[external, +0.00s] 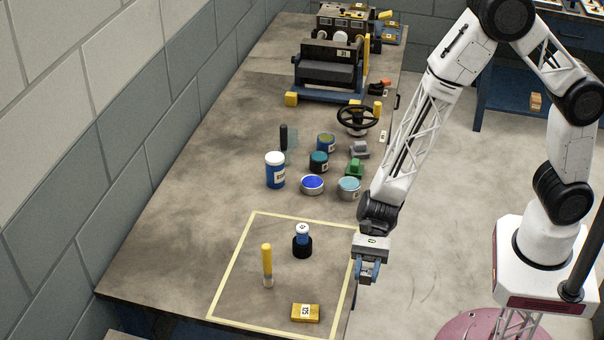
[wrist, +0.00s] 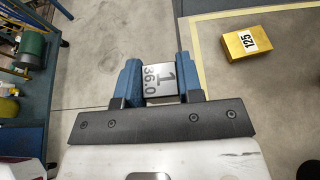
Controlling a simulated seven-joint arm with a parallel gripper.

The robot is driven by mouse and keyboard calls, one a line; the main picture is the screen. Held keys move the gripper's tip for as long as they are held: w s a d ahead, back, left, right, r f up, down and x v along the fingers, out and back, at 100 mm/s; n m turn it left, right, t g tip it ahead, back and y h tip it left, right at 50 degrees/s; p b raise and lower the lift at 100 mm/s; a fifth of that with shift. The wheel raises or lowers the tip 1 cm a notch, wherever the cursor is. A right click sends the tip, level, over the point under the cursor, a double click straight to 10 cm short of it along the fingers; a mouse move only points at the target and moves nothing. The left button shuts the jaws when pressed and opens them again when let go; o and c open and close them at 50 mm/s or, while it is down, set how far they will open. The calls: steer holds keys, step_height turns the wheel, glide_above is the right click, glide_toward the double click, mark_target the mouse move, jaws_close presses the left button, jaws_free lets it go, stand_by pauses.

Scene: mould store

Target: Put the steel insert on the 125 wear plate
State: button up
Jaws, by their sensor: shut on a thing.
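My gripper (external: 367,274) is shut on the steel insert, a grey block marked "1" and "36.0", which shows between the blue fingers in the wrist view (wrist: 160,79). In the external view the insert is hard to make out between the fingers. My gripper is raised at the bench's right edge. The 125 wear plate (external: 305,313) is a flat yellow block with a white label, lying inside the taped area near the front.
Yellow tape (external: 227,265) outlines a rectangle on the bench. Several cans and jars, a handwheel (external: 357,117) and machines stand farther back. The bench's left front is clear.

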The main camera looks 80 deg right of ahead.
steer(key=shift+f, duration=0.45)
steer(key=shift+w, duration=0.1)
glide_above(305, 311)
steer(key=shift+f, duration=0.75)
steer(key=shift+f, duration=0.1)
steer(key=shift+f, duration=1.65)
steer(key=shift+f, duration=0.15)
steer(key=o, duration=1.1)
steer(key=shift+c, duration=0.2)
